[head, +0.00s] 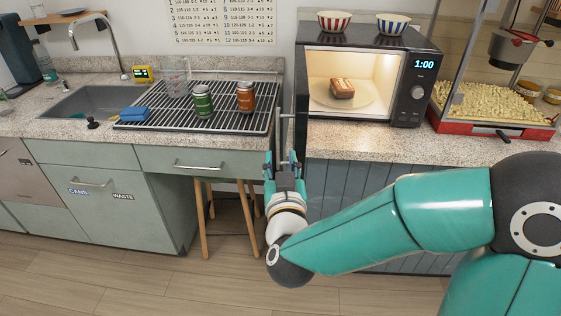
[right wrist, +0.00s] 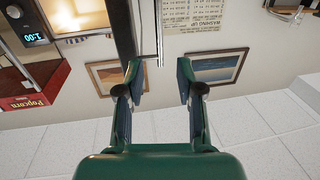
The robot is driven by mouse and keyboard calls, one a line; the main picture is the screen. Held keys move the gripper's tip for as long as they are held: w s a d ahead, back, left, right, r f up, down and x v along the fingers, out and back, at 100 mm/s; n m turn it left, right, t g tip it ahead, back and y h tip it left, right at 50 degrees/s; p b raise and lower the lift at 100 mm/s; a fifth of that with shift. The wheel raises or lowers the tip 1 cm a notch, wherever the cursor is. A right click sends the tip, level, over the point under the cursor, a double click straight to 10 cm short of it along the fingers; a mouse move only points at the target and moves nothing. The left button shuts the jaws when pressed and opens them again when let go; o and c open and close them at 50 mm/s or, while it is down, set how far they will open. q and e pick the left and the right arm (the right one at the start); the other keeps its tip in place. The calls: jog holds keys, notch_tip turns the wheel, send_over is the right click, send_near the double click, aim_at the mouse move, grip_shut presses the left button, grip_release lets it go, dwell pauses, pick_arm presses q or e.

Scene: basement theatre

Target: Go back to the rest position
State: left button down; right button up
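My right gripper (head: 284,163) is raised in front of the gap between the sink counter and the microwave counter. In the right wrist view its two fingers (right wrist: 160,80) are apart with nothing held between them. The microwave (head: 402,75) is lit and its door (head: 301,100) stands open, seen nearly edge-on. The door's metal handle (head: 283,130) is just beyond my right fingertips. The handle (right wrist: 159,35) also shows in the right wrist view; I cannot tell whether it touches a finger. My left gripper is not in view.
Two bowls stand on top. A popcorn machine (head: 490,112) is at the right. A wooden-legged stool stands below.

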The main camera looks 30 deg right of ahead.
dwell(0.3)
notch_tip(320, 180, down, 30)
jog(key=s+a+r+n+g+y, duration=0.1)
jog(key=n+g+y, duration=0.3)
jog(key=g+y, duration=0.15)
jog(key=s+a+f+g+y, duration=0.3)
jog(key=s+a+f+g, duration=0.2)
jog(key=s, duration=0.4)
jog(key=s+a+f+g+y, duration=0.3)
jog(key=s+a+f+g, duration=0.2)
jog(key=s+a+f, duration=0.3)
jog(key=shift+s+a+f+m+y+p, duration=0.15)
jog(key=shift+s+f+m+y+p, duration=0.25)
jog(key=shift+s+f, duration=0.45)
